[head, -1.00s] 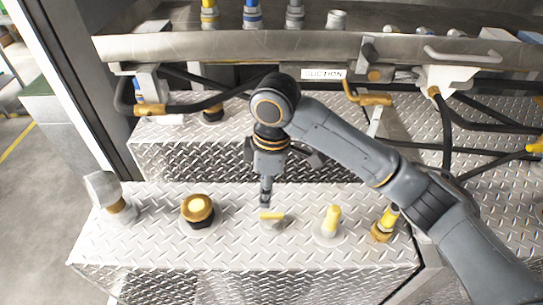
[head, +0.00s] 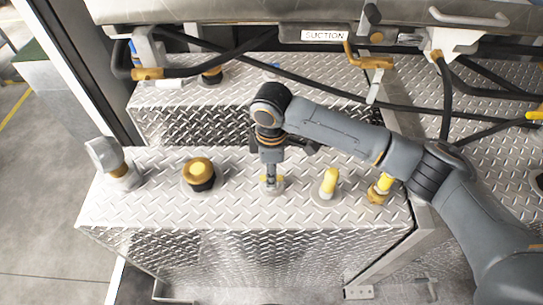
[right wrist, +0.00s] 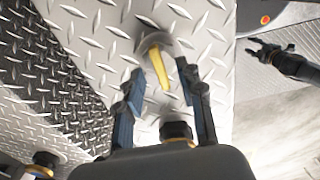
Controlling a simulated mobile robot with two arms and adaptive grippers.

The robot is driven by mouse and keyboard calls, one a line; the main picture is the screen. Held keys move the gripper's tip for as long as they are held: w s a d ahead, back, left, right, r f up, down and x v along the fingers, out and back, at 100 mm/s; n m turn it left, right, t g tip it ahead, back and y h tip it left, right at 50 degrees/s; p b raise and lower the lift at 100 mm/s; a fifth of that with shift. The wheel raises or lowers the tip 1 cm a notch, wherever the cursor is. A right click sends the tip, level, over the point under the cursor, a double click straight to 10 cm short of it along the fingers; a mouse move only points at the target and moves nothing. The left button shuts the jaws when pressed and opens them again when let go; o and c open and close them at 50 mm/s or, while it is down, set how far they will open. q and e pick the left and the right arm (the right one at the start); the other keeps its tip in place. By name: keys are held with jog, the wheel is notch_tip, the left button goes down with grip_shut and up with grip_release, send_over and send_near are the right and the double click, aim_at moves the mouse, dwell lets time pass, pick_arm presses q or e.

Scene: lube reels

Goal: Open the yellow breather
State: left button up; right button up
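A small fitting with a yellow lever-like top (head: 265,178) stands on the front diamond-plate step, mostly hidden under my right gripper (head: 269,184). In the right wrist view the yellow top (right wrist: 158,66) sits on a grey round base. My right gripper's two fingers (right wrist: 163,88) are apart, one on each side of the yellow top; I cannot tell whether they touch it. My left gripper (right wrist: 262,48) shows only in the right wrist view, over the pale floor, with its fingers apart and empty.
A yellow-topped brass fitting (head: 380,188) and a silver elbow (head: 112,160) stand near the step's ends. Black hoses (head: 320,88) cross behind the arm.

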jog(key=shift+f, duration=0.6)
pick_arm(q)
jog(key=shift+s, duration=0.3)
pick_arm(e)
jog(key=shift+f, duration=0.1)
pick_arm(q)
jog(key=shift+s, duration=0.1)
